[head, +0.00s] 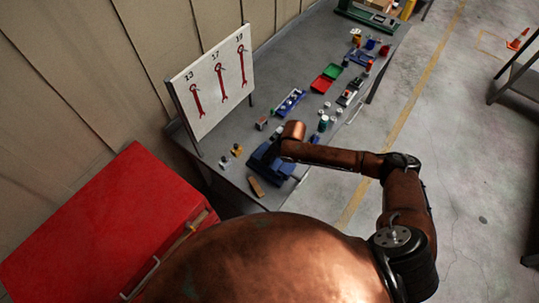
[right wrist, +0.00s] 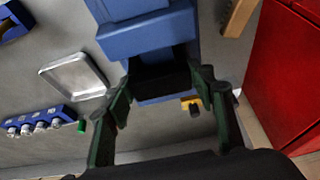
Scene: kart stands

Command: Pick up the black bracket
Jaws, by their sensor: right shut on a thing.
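In the right wrist view, the black bracket (right wrist: 160,77) is a dark block between the two green fingers of my right gripper (right wrist: 163,82). The gripper is shut on it, one finger at each side. The bracket lies right against or just in front of a blue block-shaped fixture (right wrist: 148,33); I cannot tell whether they touch. In the head view, the blue fixture (head: 268,162) sits at the near end of the grey table, and my right arm reaches over it. My wrist hides the right gripper and the bracket there. My left gripper is in neither view.
A metal tray (right wrist: 75,76), a blue rack (right wrist: 42,121) with several silver pieces, a yellow-black part (right wrist: 190,105) and a wooden block (right wrist: 241,17) lie around. A red cabinet (head: 105,225) stands by the table's near end. A wrench board (head: 213,78) rises along its left edge.

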